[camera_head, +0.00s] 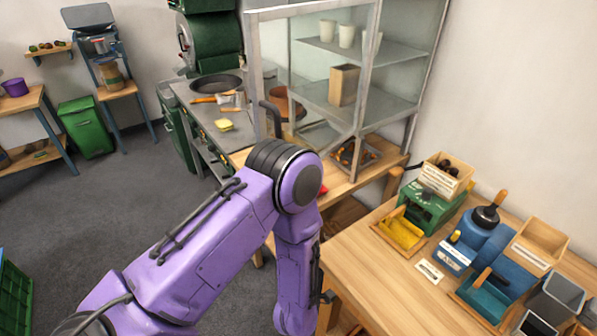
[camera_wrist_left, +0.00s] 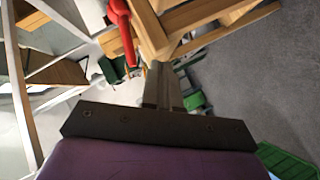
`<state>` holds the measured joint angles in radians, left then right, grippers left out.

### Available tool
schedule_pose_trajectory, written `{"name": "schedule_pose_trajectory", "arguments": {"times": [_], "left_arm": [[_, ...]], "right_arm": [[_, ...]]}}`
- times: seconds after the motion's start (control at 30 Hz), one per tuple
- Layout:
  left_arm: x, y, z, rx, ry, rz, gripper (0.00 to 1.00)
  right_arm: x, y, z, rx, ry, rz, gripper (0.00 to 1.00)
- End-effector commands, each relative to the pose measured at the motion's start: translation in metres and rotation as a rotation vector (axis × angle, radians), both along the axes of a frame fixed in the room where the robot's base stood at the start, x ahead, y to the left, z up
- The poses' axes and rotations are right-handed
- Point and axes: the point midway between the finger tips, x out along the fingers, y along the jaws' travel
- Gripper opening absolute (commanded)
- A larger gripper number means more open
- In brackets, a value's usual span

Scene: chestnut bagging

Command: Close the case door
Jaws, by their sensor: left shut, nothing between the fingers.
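The glass case (camera_head: 404,88), with a pale metal frame and shelves, stands at the back centre in the head view. A framed glass panel spans its left and front side; I cannot tell how far the door stands open. In the left wrist view my left gripper (camera_wrist_left: 165,88) is shut and empty. Pale frame bars (camera_wrist_left: 22,95) cross the left of that view. A red piece (camera_wrist_left: 122,24) hangs beyond the fingers. My right gripper is not in view.
A stove counter with a pan (camera_head: 217,85) stands left of the case. Grey floor (camera_head: 90,205) is open at the left, with a green bin (camera_head: 86,127) farther back.

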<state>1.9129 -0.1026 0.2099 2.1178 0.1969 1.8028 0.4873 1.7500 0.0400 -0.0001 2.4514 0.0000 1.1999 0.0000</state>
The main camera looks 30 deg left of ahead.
Motion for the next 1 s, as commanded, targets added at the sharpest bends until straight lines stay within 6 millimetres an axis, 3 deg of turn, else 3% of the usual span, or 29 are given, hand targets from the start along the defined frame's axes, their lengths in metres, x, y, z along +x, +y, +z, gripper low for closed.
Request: {"name": "schedule_pose_trajectory", "arguments": {"times": [0.03, 0.1, 0.2, 0.3, 0.4, 0.53, 1.0], "left_arm": [[0.039, -0.020, 0.047, -0.139, -0.329, 0.131, 0.00], [0.060, -0.044, 0.112, -0.372, -0.786, 0.326, 0.00], [0.052, -0.077, 0.175, -0.680, -1.341, 0.561, 0.00], [0.031, -0.105, 0.203, -0.882, -1.719, 0.733, 0.00], [0.017, -0.122, 0.213, -0.971, -1.913, 0.828, 0.00], [0.014, -0.118, 0.216, -0.992, -1.973, 0.860, 0.00], [0.026, -0.020, 0.217, -0.987, -1.965, 0.858, 0.00]], "right_arm": [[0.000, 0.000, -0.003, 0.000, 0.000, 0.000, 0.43], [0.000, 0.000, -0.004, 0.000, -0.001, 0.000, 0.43], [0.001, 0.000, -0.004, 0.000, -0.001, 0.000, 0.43], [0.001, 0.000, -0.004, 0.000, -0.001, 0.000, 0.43], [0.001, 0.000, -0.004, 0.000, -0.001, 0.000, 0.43], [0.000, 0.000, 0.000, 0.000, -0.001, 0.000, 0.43], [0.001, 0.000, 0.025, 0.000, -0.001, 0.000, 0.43]]}}
